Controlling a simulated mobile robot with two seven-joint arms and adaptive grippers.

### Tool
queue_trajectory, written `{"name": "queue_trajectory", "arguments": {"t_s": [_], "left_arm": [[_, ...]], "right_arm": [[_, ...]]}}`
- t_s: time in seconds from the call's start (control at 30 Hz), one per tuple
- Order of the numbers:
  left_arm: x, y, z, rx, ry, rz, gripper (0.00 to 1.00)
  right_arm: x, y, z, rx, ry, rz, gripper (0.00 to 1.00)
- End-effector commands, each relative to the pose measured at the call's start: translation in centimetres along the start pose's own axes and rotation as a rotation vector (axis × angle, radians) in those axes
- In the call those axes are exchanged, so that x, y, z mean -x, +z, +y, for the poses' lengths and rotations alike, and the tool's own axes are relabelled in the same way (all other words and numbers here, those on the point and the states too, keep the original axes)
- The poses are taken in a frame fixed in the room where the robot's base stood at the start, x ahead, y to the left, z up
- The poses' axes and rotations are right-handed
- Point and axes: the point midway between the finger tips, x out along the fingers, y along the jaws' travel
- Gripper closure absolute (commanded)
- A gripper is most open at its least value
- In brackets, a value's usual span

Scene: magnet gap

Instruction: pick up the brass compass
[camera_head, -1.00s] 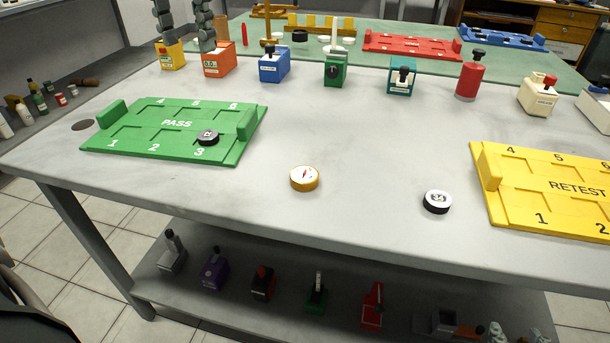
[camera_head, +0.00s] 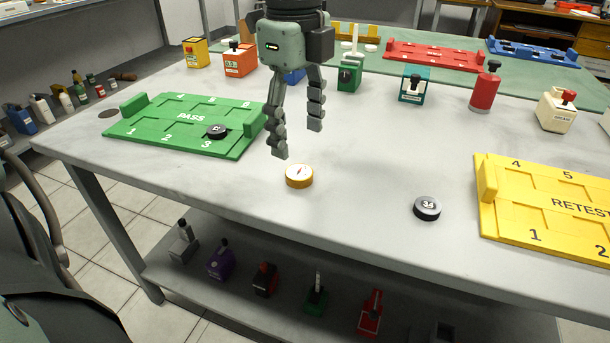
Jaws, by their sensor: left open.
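The brass compass (camera_head: 299,177) is a small round disc with a brass side and a white face with a red needle. It lies flat on the grey table (camera_head: 375,160), near its front edge. My left gripper (camera_head: 297,142) points down from the top of the view, just behind and above the compass. Its two fingers are apart with nothing between them. The fingertips look clear of the compass, though their exact height is hard to tell. My right gripper is not in view.
A black puck marked 34 (camera_head: 427,208) lies right of the compass. A green PASS tray (camera_head: 185,153) with another dark puck (camera_head: 216,132) is at left, a yellow RETEST tray (camera_head: 515,235) at right. Several colored boxes and a red cylinder (camera_head: 485,90) stand behind. The table between is clear.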

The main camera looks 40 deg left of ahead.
Motion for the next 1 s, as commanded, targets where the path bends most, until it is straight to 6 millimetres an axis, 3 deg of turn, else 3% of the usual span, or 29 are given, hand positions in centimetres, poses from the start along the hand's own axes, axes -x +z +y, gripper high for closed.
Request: {"name": "queue_trajectory", "arguments": {"t_s": [0.17,0.5,0.8,1.0], "left_arm": [[-2.2,0.1,0.1,-0.001,0.005,0.001,0.37],[-6.7,0.3,-0.3,-0.003,0.004,0.0,0.37],[-7.1,0.3,-0.3,-0.003,0.0,0.0,0.37],[-7.1,0.3,-0.3,-0.003,0.001,0.0,0.62]], "right_arm": [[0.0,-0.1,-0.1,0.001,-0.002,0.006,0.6],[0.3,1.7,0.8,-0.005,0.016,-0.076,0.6],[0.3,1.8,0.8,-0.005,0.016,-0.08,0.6],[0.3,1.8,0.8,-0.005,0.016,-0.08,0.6]]}}
